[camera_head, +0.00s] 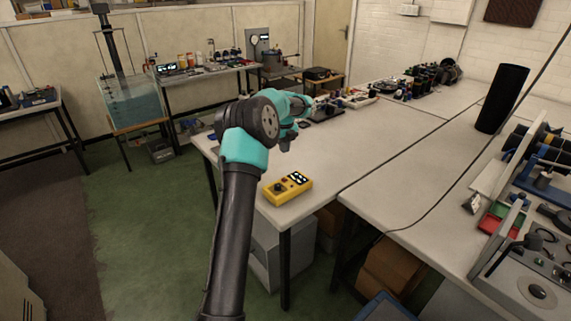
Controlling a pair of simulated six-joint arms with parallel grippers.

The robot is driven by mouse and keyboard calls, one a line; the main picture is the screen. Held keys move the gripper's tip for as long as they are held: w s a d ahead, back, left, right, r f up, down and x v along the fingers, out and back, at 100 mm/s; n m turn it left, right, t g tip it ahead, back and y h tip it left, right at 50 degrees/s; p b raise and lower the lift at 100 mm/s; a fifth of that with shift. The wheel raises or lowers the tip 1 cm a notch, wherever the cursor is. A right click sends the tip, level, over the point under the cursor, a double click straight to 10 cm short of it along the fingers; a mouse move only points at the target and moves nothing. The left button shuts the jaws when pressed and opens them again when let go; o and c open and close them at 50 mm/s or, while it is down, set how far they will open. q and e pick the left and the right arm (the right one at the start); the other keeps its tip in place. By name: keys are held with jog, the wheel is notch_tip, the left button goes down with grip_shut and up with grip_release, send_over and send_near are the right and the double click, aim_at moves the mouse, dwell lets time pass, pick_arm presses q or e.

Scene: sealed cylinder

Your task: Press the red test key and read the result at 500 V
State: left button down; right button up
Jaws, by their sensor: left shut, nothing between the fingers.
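The yellow tester (289,191) lies on the near left corner of the white bench (345,165), with a black knob, a small reddish key (285,180) and a dark display with light marks on its top. The marks are too small to read. My left arm rises in front of the bench's left edge. Its gripper (286,147) is shut and empty, above the bench and behind the tester in the picture, apart from it. The fingers are small and partly hidden by the wrist. My right gripper is not in view.
A black cylinder (502,98) stands on the right bench. A thin black cable (440,195) runs across that bench. Apparatus with a red and green tray (497,222) fills the right edge. Small instruments line the bench's back. The bench right of the tester is clear.

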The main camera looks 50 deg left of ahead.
aim_at(285, 180)
pick_arm(q)
notch_tip(285, 180, down, 14)
jog(key=shift+r, duration=0.2)
dwell(0.4)
jog(key=shift+s+d+f, duration=0.1)
jog(key=shift+f, duration=1)
notch_tip(285, 180, up, 15)
jog(key=shift+r, duration=0.15)
dwell(0.6)
